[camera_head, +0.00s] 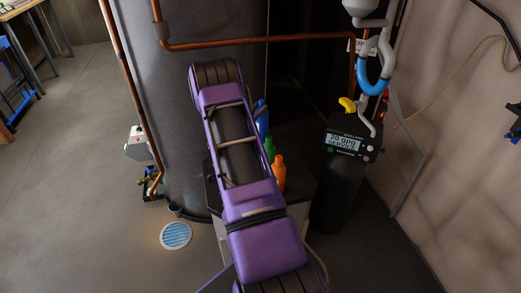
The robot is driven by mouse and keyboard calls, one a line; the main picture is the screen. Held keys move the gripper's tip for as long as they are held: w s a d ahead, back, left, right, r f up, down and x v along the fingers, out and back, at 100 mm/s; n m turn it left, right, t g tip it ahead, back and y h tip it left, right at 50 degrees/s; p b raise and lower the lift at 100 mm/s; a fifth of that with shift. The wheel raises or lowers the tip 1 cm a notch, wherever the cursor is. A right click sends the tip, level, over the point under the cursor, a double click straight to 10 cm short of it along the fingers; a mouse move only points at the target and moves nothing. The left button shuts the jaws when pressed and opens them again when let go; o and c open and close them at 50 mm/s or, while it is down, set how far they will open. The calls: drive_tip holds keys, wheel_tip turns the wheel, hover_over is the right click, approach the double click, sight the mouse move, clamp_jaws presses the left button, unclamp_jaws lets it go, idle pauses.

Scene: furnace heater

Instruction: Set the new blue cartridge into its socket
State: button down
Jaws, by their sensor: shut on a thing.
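My purple arm rises from the bottom across the middle of the view. Its dark far joint is near the top, and my gripper does not show. No blue cartridge or socket can be made out for certain. A blue object (262,118) shows behind the right side of my arm, partly hidden. It stands in line with a green bottle (269,149) and an orange bottle (279,174), and I cannot tell whether it is a bottle or the cartridge. A blue curved piece (373,80) sits on the white pipework at the upper right.
A large grey tank (180,120) stands behind my arm, with copper pipes (260,40) around it. A black unit with a lit display (345,143) stands at the right, below a yellow handle (348,105). A round floor drain (176,235) is at lower left. The left floor is open.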

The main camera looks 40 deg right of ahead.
wheel_tip(320, 180, down, 9)
drive_tip(key=shift+b, duration=0.6)
drive_tip(key=shift+f, duration=0.1)
drive_tip(key=c, duration=1.1)
unclamp_jaws()
drive_tip(key=shift+f, duration=0.2)
drive_tip(key=o, duration=0.5)
drive_tip(key=shift+c, duration=0.2)
drive_tip(key=shift+r, duration=0.2)
drive_tip(key=p+v, duration=0.1)
drive_tip(key=v, duration=1.1)
